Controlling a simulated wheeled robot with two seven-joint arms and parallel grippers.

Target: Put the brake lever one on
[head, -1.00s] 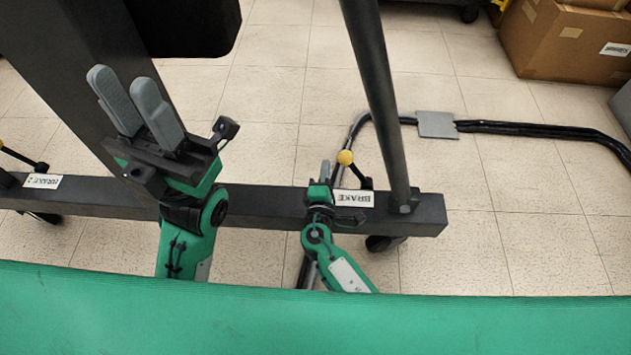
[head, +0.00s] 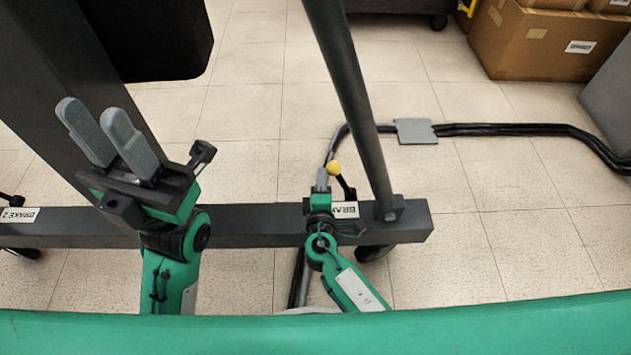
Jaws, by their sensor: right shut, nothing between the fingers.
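The brake lever has a yellow ball knob (head: 334,168) on a short black rod (head: 346,187). It rises tilted to the left from the right end of the dark beam, behind a white label reading BRAKE (head: 346,210), partly hidden by my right gripper. My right gripper (head: 322,178) is shut and empty, with its fingertips just left of the knob. I cannot tell whether they touch. My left gripper (head: 93,112) is raised at the left, its two grey fingers slightly apart with nothing between them.
The dark beam (head: 260,226) runs across the view, with a BRAKE 2 label (head: 20,214) at the left. A slanted dark post (head: 350,95) stands right of the lever. Black cables (head: 530,130) and boxes (head: 545,45) lie beyond.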

